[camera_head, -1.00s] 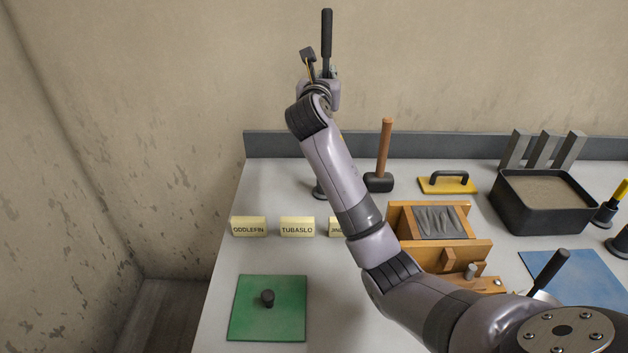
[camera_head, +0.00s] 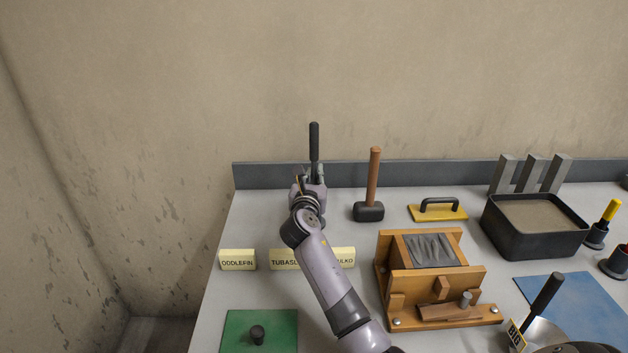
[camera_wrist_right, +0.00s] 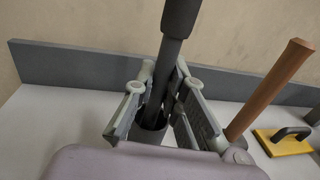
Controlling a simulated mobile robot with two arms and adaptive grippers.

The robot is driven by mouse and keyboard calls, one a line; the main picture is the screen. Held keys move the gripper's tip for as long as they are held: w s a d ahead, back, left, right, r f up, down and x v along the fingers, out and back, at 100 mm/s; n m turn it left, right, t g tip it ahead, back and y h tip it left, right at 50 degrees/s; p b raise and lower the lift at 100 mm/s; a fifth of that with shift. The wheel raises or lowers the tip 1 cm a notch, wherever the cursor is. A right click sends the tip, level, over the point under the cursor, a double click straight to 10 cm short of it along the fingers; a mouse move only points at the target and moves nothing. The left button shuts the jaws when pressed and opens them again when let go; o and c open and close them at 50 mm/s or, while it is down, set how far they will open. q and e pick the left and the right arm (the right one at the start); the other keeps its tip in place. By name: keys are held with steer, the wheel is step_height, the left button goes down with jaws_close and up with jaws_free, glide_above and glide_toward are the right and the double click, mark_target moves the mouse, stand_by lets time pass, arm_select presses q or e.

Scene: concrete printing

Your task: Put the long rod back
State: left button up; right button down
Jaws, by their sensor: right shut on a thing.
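The long rod (camera_head: 314,142) has a thick black grip on top and stands about upright at the back left of the table. It also shows in the wrist view (camera_wrist_right: 172,65). My right gripper (camera_head: 312,180) is shut on the rod's shaft below the grip. In the wrist view its fingers (camera_wrist_right: 166,100) lie on both sides of the shaft. A dark round holder (camera_wrist_right: 149,133) shows between the fingers, and the rod's lower part runs down to its mouth. How deep the rod sits in it is hidden. My left gripper is not in view.
A mallet (camera_head: 369,211) stands just right of the gripper, with a yellow float (camera_head: 438,213) beyond it. Name plates (camera_head: 237,260) lie in front. A wooden form (camera_head: 393,297), sand tray (camera_head: 535,245) and green mat (camera_head: 233,330) are nearer or to the right.

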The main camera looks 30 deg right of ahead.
steer(key=shift+f, duration=0.3)
steer(key=c, duration=1.6)
jaws_free()
steer(key=shift+f, duration=0.1)
steer(key=shift+c, duration=0.2)
steer(key=shift+s+a, duration=0.15)
steer(key=v, duration=1.1)
steer(key=shift+s+a, duration=0.15)
steer(key=shift+s, duration=0.2)
